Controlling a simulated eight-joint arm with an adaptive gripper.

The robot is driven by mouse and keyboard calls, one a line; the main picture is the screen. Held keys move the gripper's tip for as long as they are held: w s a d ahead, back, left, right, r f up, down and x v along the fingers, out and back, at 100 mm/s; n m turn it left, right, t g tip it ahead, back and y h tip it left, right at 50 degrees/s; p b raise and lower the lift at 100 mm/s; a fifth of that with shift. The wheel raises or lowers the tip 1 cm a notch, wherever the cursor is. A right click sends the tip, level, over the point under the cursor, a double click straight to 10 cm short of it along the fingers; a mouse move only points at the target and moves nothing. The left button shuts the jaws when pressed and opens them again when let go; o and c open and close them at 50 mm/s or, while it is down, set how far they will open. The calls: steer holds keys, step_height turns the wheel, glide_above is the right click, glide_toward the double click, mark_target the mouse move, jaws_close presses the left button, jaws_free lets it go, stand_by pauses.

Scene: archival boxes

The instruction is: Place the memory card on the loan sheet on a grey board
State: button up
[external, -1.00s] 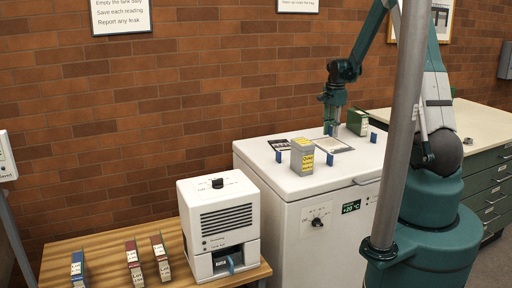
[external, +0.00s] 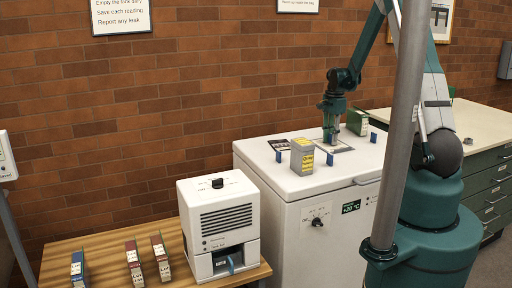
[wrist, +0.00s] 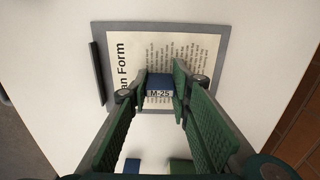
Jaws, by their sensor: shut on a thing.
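The memory card (wrist: 159,84), blue with a white "M-25" label, is between the fingertips of my gripper (wrist: 160,98) in the wrist view. My gripper is shut on it. The loan sheet (wrist: 150,42), white with printed text and the heading "an Form" partly visible, lies on a grey board (wrist: 222,45) below. The card appears over the sheet's lower middle; I cannot tell whether it touches. In the external view my gripper (external: 330,139) is low over the grey board (external: 345,149) on the white chest top; the card is too small to make out there.
A grey box with yellow labels (external: 302,158) stands near the board. Small blue items (external: 279,156) stand on the chest top, one on the right (external: 373,137). A green box (external: 358,122) stands behind the board.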

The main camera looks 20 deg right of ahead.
steer(key=shift+f, duration=0.15)
steer(key=o, duration=0.8)
steer(key=shift+r, duration=0.2)
steer(key=shift+r+p, duration=0.35)
steer(key=shift+r, duration=5.65)
